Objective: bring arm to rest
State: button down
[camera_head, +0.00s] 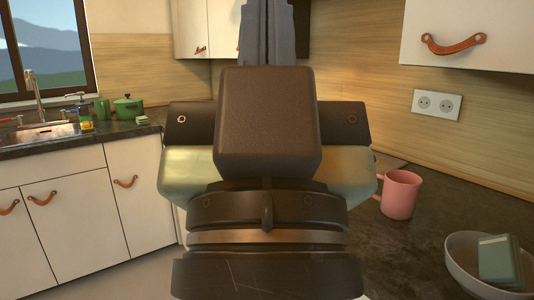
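My gripper (267,25) is raised in the middle of the view, seen from behind, with its fingers pointing up. The two grey fingers stand side by side close together, and I see nothing between them. Their ends reach the top edge of the picture. My dark wrist and hand hide the middle of the room behind them. The gripper does not appear to touch anything.
A pink mug (400,194) and a white bowl (464,264) holding a green box-like object (498,262) are on the dark right counter (440,222). A white wall cabinet (468,32) hangs above. At left are a sink (45,131) and a green pot (128,107).

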notch_tip(320, 180, up, 25)
jog(key=p, duration=2.2)
jog(key=shift+f, duration=0.1)
